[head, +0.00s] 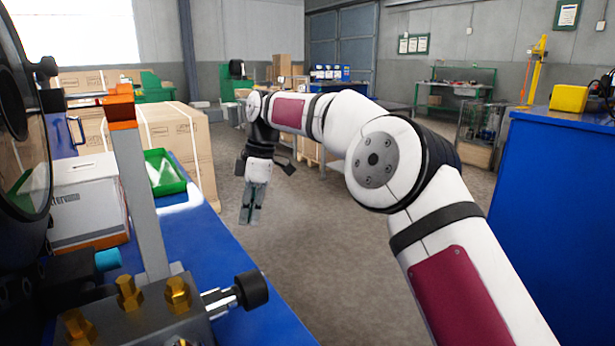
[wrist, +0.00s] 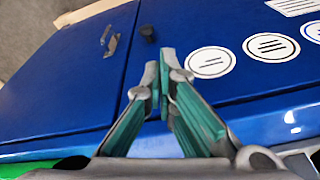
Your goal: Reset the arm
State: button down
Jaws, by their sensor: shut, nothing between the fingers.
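My gripper (head: 251,207) hangs at the end of my outstretched arm in the head view, pointing down over the open floor beside the blue bench. In the wrist view my gripper (wrist: 163,72) has its two grey and green fingers close together at the tips, shut with nothing held. It faces a blue cabinet front (wrist: 70,75) with a handle and round white labels. The fingers appear apart from that front.
On the left, the blue bench (head: 205,255) holds a green tray (head: 163,172), a white box (head: 88,200) and a crimping machine (head: 145,300) close to the camera. Cartons (head: 185,150) stand behind it. A blue cabinet (head: 550,200) stands at right. The middle floor is clear.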

jog(key=s+d+r+m+t+h, duration=0.15)
jog(key=s+d+r+m, duration=0.45)
jog(key=s+d, duration=0.6)
jog(key=s+d+r+m+h, duration=0.2)
jog(key=s+d+r+m, duration=0.35)
jog(key=s+d, duration=0.55)
jog(key=s+d+f+m, duration=0.3)
jog(key=s+d, duration=0.1)
jog(key=s, duration=0.4)
jog(key=s+d+f+m+y, duration=0.1)
jog(key=s+d+f+m, duration=0.25)
jog(key=s, duration=0.45)
jog(key=s+d+f+m, duration=0.3)
jog(key=s+m, duration=0.1)
jog(key=s, duration=0.4)
notch_tip(320, 180, up, 26)
jog(key=t+p, duration=0.4)
jog(key=p, duration=2)
jog(key=shift+d+r+p, duration=0.15)
jog(key=shift+d+p, duration=0.1)
jog(key=shift+p, duration=0.15)
jog(key=c, duration=2.4)
grip_release()
jog(key=shift+w, duration=0.1)
